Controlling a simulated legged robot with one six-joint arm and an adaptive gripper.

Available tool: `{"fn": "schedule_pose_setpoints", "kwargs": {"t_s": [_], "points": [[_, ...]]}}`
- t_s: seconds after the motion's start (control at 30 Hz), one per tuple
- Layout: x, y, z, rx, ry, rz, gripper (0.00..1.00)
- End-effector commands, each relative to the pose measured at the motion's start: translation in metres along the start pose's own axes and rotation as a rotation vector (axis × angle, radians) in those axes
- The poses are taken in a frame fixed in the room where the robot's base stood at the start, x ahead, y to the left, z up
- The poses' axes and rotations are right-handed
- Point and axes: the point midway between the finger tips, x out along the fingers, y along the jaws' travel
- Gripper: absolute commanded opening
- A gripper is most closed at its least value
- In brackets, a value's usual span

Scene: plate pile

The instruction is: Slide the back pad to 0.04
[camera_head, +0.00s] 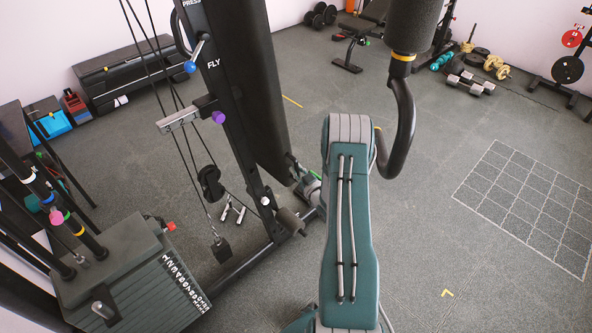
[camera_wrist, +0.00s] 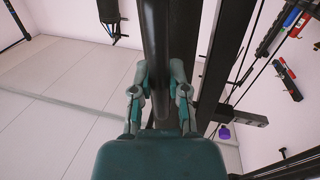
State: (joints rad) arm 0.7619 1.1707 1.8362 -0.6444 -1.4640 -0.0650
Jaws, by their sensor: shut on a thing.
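The back pad (camera_head: 258,85) is a long dark pad on the front of the black upright (camera_head: 222,75) in the head view. In the wrist view, a dark rounded length (camera_wrist: 154,45), which looks like the pad seen edge-on, runs down between my teal fingers. My gripper (camera_wrist: 160,95) is shut on it, with one finger on each side. In the head view, my gripper (camera_head: 309,186) is mostly hidden behind my arm, near the pad's lower end. A grey bracket with numbers (camera_head: 180,120) and a purple knob (camera_head: 218,117) stands beside the upright. The knob also shows in the wrist view (camera_wrist: 224,132).
A curved handle with a thick roller (camera_head: 412,32) hangs right of my arm. Cables (camera_head: 160,75) and a weight stack (camera_head: 130,270) stand left. Dumbbells (camera_head: 470,84) lie at the back. The floor on the right, with a white grid (camera_head: 530,205), is clear.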

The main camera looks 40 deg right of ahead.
Motion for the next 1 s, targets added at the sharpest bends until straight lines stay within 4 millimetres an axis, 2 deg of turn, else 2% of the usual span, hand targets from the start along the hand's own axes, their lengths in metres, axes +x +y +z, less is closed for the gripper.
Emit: {"fn": "schedule_pose_setpoints", "kwargs": {"t_s": [0.2,0.4,0.5,0.77,0.8,0.87,1.0], "points": [[0.002,0.001,0.001,0.0,-0.001,-0.003,0.0],[0.008,0.029,0.005,-0.001,0.0,-0.002,0.0],[0.009,0.037,0.007,-0.001,-0.002,-0.003,0.0],[0.009,0.036,0.007,0.0,-0.004,-0.005,0.0],[0.009,0.036,0.007,0.0,-0.004,-0.005,0.3],[0.009,0.036,0.007,0.0,-0.004,-0.005,0.57],[0.009,0.037,0.007,0.0,-0.003,-0.004,0.57]]}}
